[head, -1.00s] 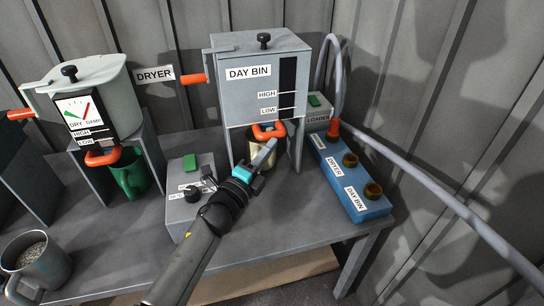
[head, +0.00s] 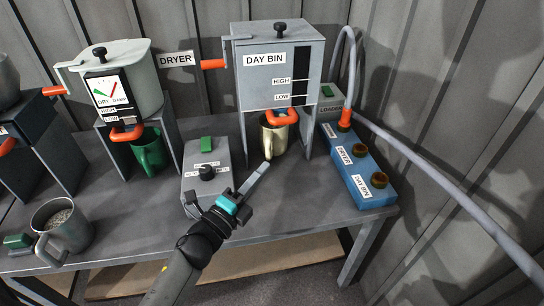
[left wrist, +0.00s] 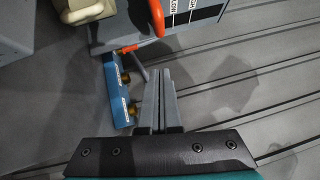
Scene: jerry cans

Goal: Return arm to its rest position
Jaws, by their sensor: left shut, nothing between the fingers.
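My left gripper (head: 258,178) is shut and empty above the table, in front of the brass-coloured cup under the day bin. In the left wrist view its fingers (left wrist: 158,100) lie together with nothing between them. The day bin (head: 262,75) is a grey box on legs with an orange handle (head: 283,118) at its outlet. The brass cup (head: 272,138) stands below that handle, apart from the gripper. My right gripper is not in view.
A control box (head: 206,165) with a green button and black knob stands close left of my gripper. The blue port block (head: 360,174) with a hose is at right. The dryer (head: 140,75), green mug (head: 148,155) and filled grey mug (head: 66,232) are left. The table's front middle is clear.

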